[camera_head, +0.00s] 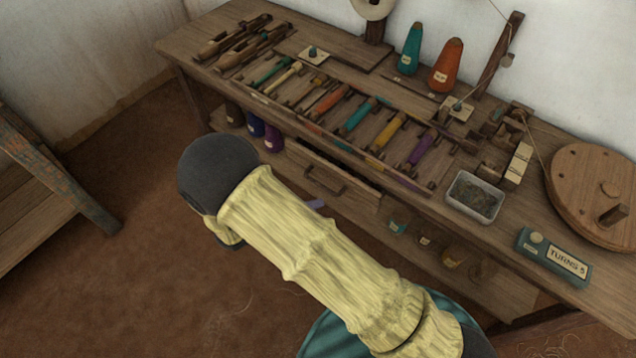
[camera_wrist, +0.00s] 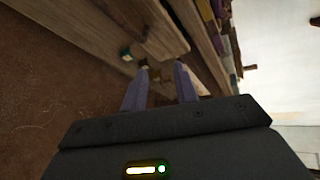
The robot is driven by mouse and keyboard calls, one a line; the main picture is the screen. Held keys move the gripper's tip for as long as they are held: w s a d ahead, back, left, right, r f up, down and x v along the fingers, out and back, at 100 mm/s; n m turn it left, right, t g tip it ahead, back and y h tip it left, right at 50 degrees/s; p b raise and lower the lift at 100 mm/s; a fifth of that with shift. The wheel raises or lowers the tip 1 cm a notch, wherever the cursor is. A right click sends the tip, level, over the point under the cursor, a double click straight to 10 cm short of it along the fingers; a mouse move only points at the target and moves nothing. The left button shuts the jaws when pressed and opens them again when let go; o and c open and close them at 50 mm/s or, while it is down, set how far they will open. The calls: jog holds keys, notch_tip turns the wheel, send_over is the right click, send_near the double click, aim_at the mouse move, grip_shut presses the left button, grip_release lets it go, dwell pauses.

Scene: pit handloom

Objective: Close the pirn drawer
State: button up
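The pirn drawer (camera_head: 318,178) is under the front edge of the wooden bench in the head view. It stands partly out, with a dark gap along its top and a dark handle (camera_head: 327,181) on its front. My gripper (camera_wrist: 160,72) shows two purple fingers held apart in the wrist view, with nothing between them. In the head view my arm hides most of it; one purple finger (camera_head: 316,203) shows just below the drawer front. A wooden front with a dark bar, likely the drawer (camera_wrist: 152,35), lies beyond the fingers at upper left in the wrist view.
The bench top (camera_head: 225,75) carries a rack of coloured pirns (camera_head: 362,115), a metal tray (camera_head: 474,195), a round wooden wheel (camera_head: 590,190) and a turns counter (camera_head: 553,258). Small items sit on a shelf below. The floor (camera_head: 130,265) is clear at left.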

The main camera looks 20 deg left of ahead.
aim_at(318, 182)
jog(key=s+a+f+n+t+y, duration=0.3)
jog(key=s+a+n+t, duration=0.1)
jog(key=a+n, duration=0.3)
jog(key=shift+a+f+n+t, duration=0.2)
jog(key=shift+a+n+t, duration=0.1)
jog(key=shift+n, duration=0.1)
jog(key=shift+w, duration=0.1)
jog(key=b+x, duration=0.2)
jog(key=x, duration=1.5)
jog(key=shift+w, duration=0.2)
jog(key=shift+c, duration=0.4)
grip_shut()
